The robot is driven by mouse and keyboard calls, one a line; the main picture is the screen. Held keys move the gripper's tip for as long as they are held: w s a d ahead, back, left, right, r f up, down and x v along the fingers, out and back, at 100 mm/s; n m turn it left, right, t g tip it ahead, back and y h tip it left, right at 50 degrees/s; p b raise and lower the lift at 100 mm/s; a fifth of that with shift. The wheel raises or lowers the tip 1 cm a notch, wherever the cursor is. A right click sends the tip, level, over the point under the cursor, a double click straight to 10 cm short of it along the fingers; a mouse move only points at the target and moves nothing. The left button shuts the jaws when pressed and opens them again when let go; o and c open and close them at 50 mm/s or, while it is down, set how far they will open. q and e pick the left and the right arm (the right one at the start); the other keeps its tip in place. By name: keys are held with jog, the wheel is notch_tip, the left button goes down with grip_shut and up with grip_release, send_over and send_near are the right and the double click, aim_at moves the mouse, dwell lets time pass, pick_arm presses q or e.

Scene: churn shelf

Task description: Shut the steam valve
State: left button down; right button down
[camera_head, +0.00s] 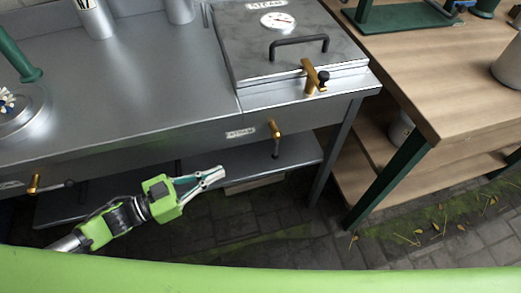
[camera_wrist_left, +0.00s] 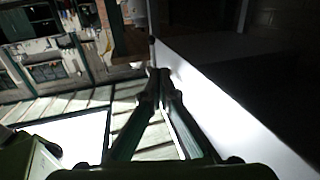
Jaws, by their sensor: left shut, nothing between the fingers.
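The steam valve (camera_head: 275,135) is a brass valve on the front edge of the metal counter, right of a small label (camera_head: 240,133) that seems to read STEAM. Its short lever points down, with a dark tip. My left gripper (camera_head: 222,175) is below and left of the valve, in front of the lower shelf, apart from it. Its fingers are shut and empty, pointing right. In the left wrist view the fingertips (camera_wrist_left: 158,75) meet in front of a bright panel edge; I cannot make out the valve there. My right gripper is not in view.
A second brass valve (camera_head: 33,185) with a sideways dark lever is at the counter's left. A lidded metal box (camera_head: 290,50) with a gauge, black handle and brass latch (camera_head: 309,77) stands above. A table leg (camera_head: 335,150) and wooden bench (camera_head: 450,75) are at right.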

pick_arm(q)
jog(key=shift+s+r+m+g+h, duration=0.3)
jog(key=shift+s+r+h, duration=0.1)
jog(key=shift+s+r, duration=0.1)
jog(key=shift+d, duration=0.1)
jog(key=x, duration=1.4)
jog(key=shift+f, duration=0.1)
